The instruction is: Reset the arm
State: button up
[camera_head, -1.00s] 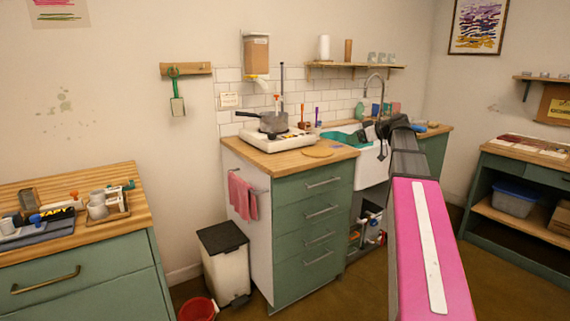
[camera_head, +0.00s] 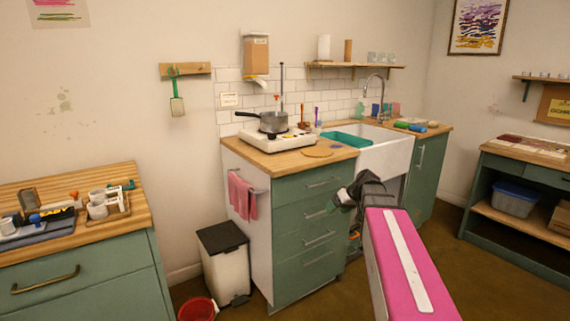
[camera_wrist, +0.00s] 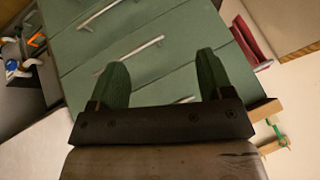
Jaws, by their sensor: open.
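My gripper (camera_wrist: 162,82) is open and empty in the wrist view, its two dark green fingers spread apart. The green drawer fronts (camera_wrist: 140,45) with metal handles lie beyond the fingers. In the head view my gripper (camera_head: 340,203) is small and dark, at the end of my pink and grey arm, in front of the right edge of the green drawer unit (camera_head: 305,225). My arm hides part of the space under the sink.
A pan (camera_head: 268,122) sits on the white hob (camera_head: 270,138) on the wooden counter. A white sink (camera_head: 388,150) is right of it. A bin (camera_head: 225,265) and a red bucket (camera_head: 198,309) stand on the floor. Pink towels (camera_head: 243,196) hang on the unit's left side.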

jog(key=s+a+f+m+g+h, duration=0.1)
jog(key=s+f+m+g+h, duration=0.2)
jog(key=s+f, duration=1.5)
jog(key=f+m+h, duration=0.1)
jog(key=m+h, duration=0.1)
jog(key=h, duration=0.1)
jog(key=shift+a+f+g, duration=0.2)
jog(key=shift+a+g, duration=0.2)
